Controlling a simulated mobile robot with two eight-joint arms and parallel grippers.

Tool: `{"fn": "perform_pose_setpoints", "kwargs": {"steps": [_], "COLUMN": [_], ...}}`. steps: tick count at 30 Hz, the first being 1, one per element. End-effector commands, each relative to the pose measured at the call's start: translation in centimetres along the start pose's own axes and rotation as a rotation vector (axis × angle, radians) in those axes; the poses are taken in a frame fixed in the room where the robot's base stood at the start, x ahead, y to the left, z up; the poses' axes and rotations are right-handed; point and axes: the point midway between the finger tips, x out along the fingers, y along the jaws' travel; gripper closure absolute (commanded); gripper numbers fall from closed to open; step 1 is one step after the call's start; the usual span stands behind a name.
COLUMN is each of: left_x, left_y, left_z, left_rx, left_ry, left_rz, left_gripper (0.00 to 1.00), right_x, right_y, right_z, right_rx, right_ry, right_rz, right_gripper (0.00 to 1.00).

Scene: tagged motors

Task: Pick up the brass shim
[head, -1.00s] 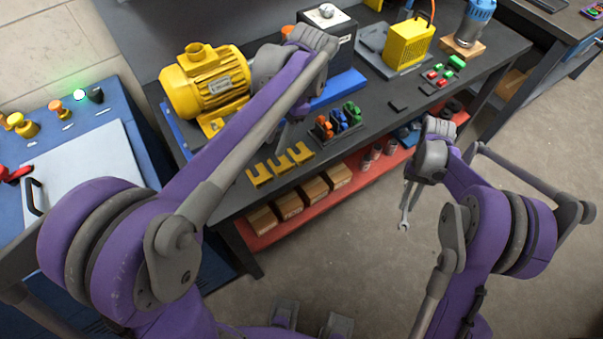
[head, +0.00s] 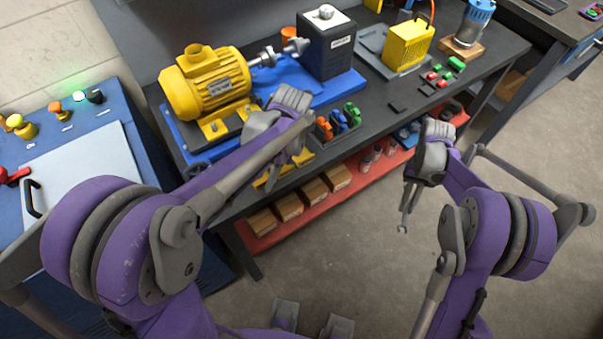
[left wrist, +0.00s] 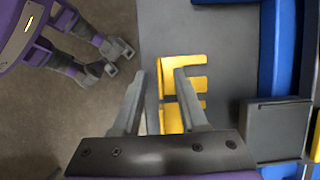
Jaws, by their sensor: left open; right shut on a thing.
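Several yellow slotted brass shims (head: 303,160) lie along the front edge of the dark bench, partly hidden by my left gripper in the head view. In the left wrist view, the shims (left wrist: 194,62) show as yellow forked plates. My left gripper (left wrist: 161,74) is open over them, with its right finger overlapping a shim and its left finger off the bench edge. My right gripper (head: 409,186) is shut on a grey wrench (head: 404,218) hanging over the floor.
A yellow motor (head: 208,83) stands on the bench behind the left gripper, coupled by a shaft near a dark block (head: 328,45).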

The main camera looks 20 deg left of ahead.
Motion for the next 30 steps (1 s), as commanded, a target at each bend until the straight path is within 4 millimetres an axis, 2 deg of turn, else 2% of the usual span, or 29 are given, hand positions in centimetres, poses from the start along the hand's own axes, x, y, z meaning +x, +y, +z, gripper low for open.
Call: {"fn": "perform_pose_setpoints", "kwargs": {"steps": [5,12,30], "left_x": [-0.02,-0.04,-0.06], "left_y": [-0.01,0.0,0.0], "left_z": [-0.01,-0.01,-0.01], "left_rx": [0.0,0.0,0.0], "left_ry": [0.0,0.0,0.0], "left_rz": [0.0,0.0,0.0], "left_gripper": [0.57,1.0,1.0], "right_x": [-0.02,-0.02,-0.02], "right_y": [0.0,0.0,0.0], "right_z": [0.01,0.01,0.01], "right_rx": [0.0,0.0,0.0], "right_ry": [0.0,0.0,0.0], "right_rz": [0.0,0.0,0.0], "right_gripper": [1.0,1.0,1.0]}}
